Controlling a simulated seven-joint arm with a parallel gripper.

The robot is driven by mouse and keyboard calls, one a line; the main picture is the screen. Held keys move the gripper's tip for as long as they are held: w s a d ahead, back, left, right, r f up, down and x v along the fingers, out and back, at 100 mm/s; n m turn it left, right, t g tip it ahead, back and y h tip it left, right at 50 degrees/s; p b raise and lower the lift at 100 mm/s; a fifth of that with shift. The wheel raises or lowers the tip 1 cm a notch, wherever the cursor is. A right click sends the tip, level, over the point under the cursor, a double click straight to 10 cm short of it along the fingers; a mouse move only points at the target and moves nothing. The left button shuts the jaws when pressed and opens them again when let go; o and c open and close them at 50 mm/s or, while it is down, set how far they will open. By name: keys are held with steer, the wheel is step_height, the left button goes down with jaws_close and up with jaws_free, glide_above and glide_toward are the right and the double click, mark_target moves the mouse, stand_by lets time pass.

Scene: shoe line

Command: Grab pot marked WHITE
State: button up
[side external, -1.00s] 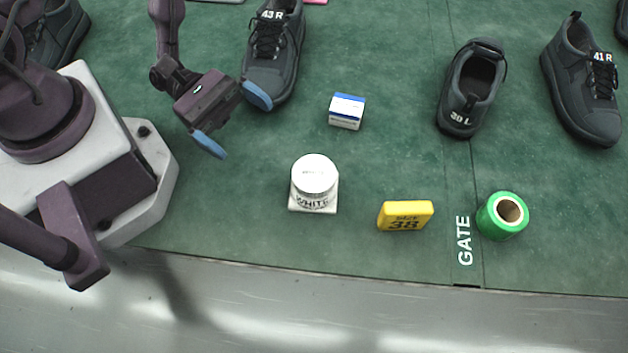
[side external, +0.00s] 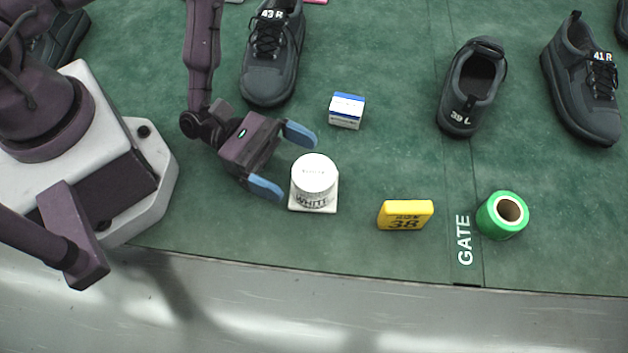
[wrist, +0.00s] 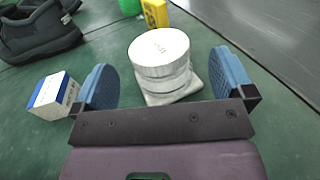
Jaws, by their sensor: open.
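The white pot marked WHITE (side external: 314,178) stands upright on a pale square base (side external: 328,205) on the green mat. It also shows in the wrist view (wrist: 160,60), ahead of my fingers and between their lines. My gripper (side external: 283,162) is open, with blue fingertips spread, just left of the pot in the side view. Nothing is between the fingers. I cannot tell from the wrist view whether the fingertips have reached the pot's sides.
A small blue and white box (side external: 347,111) lies behind the pot. A yellow SIZE 38 block (side external: 405,215) and a green roll (side external: 502,215) are to the right. Grey shoes (side external: 272,55) (side external: 471,88) (side external: 583,80) stand farther back. The mat's front edge (side external: 350,284) runs below.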

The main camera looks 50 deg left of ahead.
mark_target(314, 183)
steer(key=shift+x, duration=1.95)
steer(key=shift+a, duration=0.1)
steer(key=c, duration=1.4)
steer(key=shift+r, duration=0.1)
steer(key=shift+c, duration=1.3)
